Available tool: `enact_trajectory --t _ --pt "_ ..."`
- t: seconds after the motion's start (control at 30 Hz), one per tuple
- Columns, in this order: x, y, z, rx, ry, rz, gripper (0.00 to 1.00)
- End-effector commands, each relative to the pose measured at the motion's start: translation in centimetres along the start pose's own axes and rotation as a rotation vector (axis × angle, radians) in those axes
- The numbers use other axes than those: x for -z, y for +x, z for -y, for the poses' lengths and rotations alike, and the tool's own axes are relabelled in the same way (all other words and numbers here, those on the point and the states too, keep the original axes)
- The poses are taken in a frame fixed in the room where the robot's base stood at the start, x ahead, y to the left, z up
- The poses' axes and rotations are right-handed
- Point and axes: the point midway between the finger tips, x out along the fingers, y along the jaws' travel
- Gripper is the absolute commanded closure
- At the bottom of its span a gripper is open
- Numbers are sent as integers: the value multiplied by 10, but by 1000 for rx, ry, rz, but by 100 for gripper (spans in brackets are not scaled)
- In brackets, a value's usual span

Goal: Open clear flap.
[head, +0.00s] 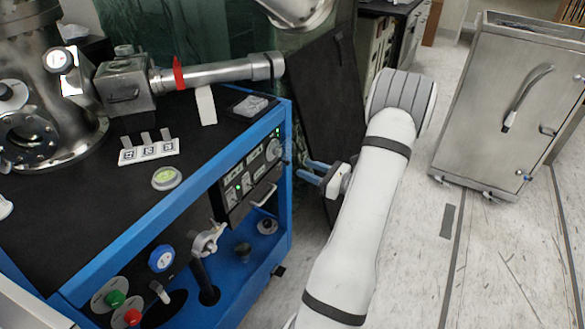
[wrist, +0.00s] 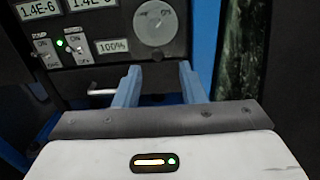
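My gripper (head: 307,169) is open, its two blue fingers apart with nothing between them. It is just right of the blue cart's control panel (head: 238,190), apart from it as far as I can tell. In the wrist view my gripper (wrist: 158,72) points at the panel, below a round grey dial (wrist: 154,24). The dial (head: 273,150) also shows at the panel's right end in the head view. Something pale and see-through stands beside it, but I cannot clearly make out a clear flap or its position.
Left of the dial are switches (wrist: 70,44) and lit displays. A metal handle (wrist: 103,92) is below. Steel vacuum parts (head: 215,73) stand on the cart's black top (head: 60,210). A steel cabinet (head: 510,105) stands right; floor (head: 470,260) in front of it is clear.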

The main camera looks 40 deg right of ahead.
Motion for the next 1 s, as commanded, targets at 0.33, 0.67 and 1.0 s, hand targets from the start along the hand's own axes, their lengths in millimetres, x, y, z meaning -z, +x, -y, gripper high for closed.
enact_trajectory --t 0.33,0.67,1.0 --pt "1 50 -4 -14 -2 -1 63" --pt "0 53 -4 -13 -1 -2 65" --pt "0 53 -4 -14 -1 -2 92"
